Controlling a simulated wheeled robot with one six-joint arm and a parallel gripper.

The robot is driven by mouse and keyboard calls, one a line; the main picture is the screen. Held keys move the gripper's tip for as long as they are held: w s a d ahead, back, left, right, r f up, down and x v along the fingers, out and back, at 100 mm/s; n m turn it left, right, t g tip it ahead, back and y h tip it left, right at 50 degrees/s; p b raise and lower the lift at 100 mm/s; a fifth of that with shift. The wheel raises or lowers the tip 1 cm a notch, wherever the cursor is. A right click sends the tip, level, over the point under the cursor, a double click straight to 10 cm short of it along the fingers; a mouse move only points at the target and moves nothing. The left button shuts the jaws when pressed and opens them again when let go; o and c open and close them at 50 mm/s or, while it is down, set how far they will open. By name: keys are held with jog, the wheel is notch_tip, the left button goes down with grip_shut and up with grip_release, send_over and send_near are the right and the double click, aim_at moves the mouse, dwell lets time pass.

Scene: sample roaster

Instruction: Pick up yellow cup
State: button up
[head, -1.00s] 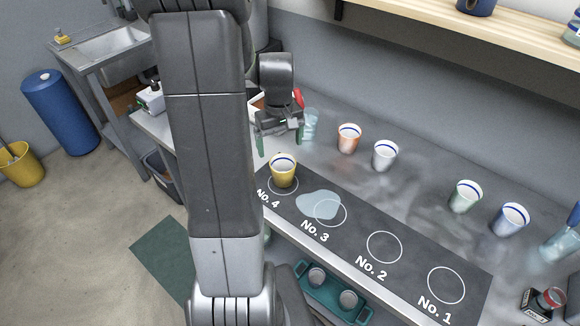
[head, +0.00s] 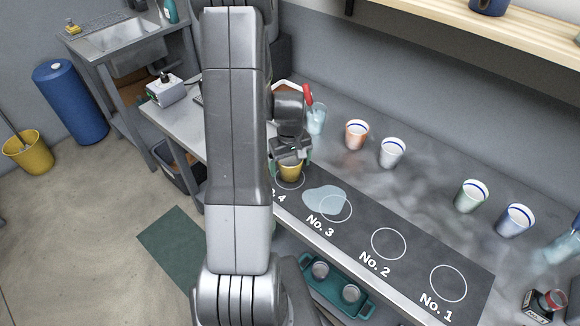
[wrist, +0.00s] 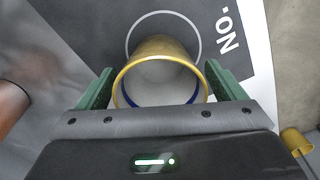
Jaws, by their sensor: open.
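The yellow cup (head: 291,172) stands upright on the dark mat at the No. 4 spot. In the wrist view the yellow cup (wrist: 160,62) shows its rim and pale inside, with a blue band within. My gripper (head: 290,160) is over the cup, its green fingers on either side of it. In the wrist view my gripper (wrist: 160,88) is open, with one finger left and one right of the rim. A small gap shows between each finger and the cup. The cup's top is partly hidden by my gripper in the head view.
On the counter stand an orange cup (head: 357,134), a white cup (head: 392,153), a green cup (head: 471,196) and a blue cup (head: 516,220). A clear glass (head: 316,120) is close behind my gripper. A pale puddle (head: 322,199) lies by the No. 3 circle.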

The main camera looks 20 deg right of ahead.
jog(key=shift+f, duration=0.15)
jog(key=c, duration=1.2)
